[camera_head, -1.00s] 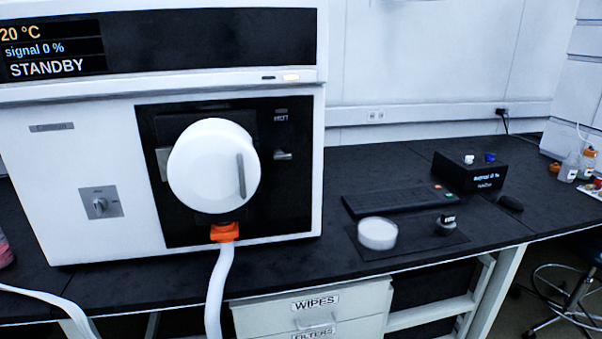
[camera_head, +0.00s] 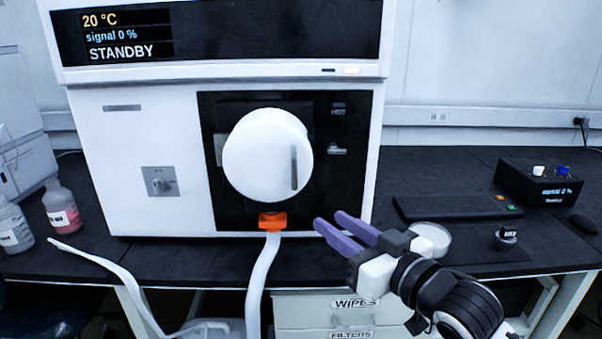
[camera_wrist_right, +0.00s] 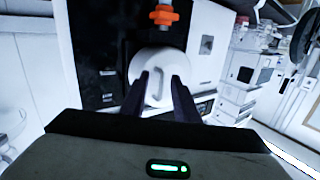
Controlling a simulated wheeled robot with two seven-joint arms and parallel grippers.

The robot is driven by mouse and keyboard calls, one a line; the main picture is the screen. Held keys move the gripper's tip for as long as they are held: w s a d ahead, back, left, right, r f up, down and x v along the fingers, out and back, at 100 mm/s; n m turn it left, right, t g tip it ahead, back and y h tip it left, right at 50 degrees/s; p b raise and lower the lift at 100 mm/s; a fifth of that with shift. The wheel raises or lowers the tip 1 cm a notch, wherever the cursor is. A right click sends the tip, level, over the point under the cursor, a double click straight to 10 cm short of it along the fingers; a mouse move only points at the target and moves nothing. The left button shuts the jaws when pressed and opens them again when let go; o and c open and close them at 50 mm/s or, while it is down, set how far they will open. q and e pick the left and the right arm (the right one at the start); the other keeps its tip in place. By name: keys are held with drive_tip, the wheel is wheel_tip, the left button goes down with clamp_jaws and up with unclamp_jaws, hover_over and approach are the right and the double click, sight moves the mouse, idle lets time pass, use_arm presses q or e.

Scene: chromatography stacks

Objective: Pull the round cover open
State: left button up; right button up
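The round cover (camera_head: 258,155) is a white disc with a grey vertical bar handle (camera_head: 294,168) near its right edge. It sits against the black panel on the front of the white instrument (camera_head: 140,120) and looks closed. My right gripper (camera_head: 330,218) has purple fingers and is below and to the right of the cover, apart from it. Its fingers are spread with nothing between them. In the right wrist view the cover (camera_wrist_right: 150,66) shows beyond the open fingers, with its handle between their tips. My left gripper is out of view.
An orange fitting (camera_head: 272,221) with a white hose (camera_head: 262,275) hangs just below the cover. Bottles (camera_head: 62,208) stand at the left. A white round dish (camera_head: 432,236), keyboard (camera_head: 455,206) and black box (camera_head: 540,182) are on the bench at the right.

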drive_tip(key=n, duration=0.1)
approach(296, 166)
drive_tip(key=v, duration=0.2)
drive_tip(key=shift+y, duration=0.4)
drive_tip(key=x, duration=1)
drive_tip(key=shift+w+f, duration=0.3)
clamp_jaws()
